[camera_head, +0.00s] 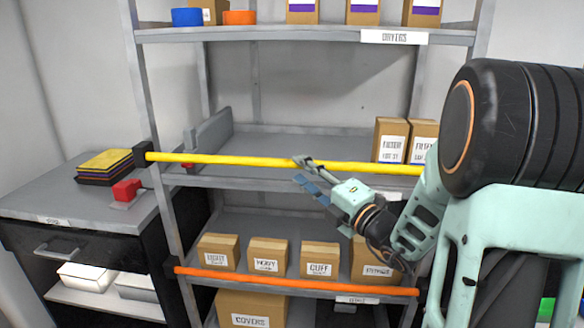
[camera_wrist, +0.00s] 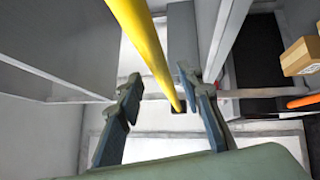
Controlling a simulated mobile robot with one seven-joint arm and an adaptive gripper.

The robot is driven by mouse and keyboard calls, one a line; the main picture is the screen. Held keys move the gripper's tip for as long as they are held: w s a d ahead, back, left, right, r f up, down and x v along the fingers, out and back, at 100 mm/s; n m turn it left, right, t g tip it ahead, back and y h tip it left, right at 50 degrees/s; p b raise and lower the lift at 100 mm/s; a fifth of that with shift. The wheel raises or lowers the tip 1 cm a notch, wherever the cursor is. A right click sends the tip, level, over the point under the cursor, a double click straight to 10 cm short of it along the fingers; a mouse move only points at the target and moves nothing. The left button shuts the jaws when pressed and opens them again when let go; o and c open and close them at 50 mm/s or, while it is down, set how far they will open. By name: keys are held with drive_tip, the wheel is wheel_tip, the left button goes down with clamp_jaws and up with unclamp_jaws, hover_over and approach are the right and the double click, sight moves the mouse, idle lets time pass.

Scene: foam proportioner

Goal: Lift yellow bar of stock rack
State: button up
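The yellow bar (camera_head: 230,159) runs nearly level across the front of the stock rack (camera_head: 300,35) at its middle shelf. Its left end meets a dark bracket (camera_head: 143,155) on the left post; my arm hides its right end. My gripper (camera_head: 300,170) is at the middle of the bar, with the upper finger overlapping it and the lower finger just below it in the picture. In the wrist view the gripper (camera_wrist: 158,76) is open, and the yellow bar (camera_wrist: 145,40) passes through the gap between the fingers. I cannot tell whether either finger touches it.
An orange bar (camera_head: 290,282) crosses the rack lower down, with several cardboard boxes (camera_head: 268,255) behind it. Small boxes (camera_head: 392,140) stand on the middle shelf at right.

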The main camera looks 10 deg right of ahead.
sight(296, 167)
drive_tip(key=shift+x, duration=2.2)
drive_tip(key=shift+c, duration=0.3)
clamp_jaws()
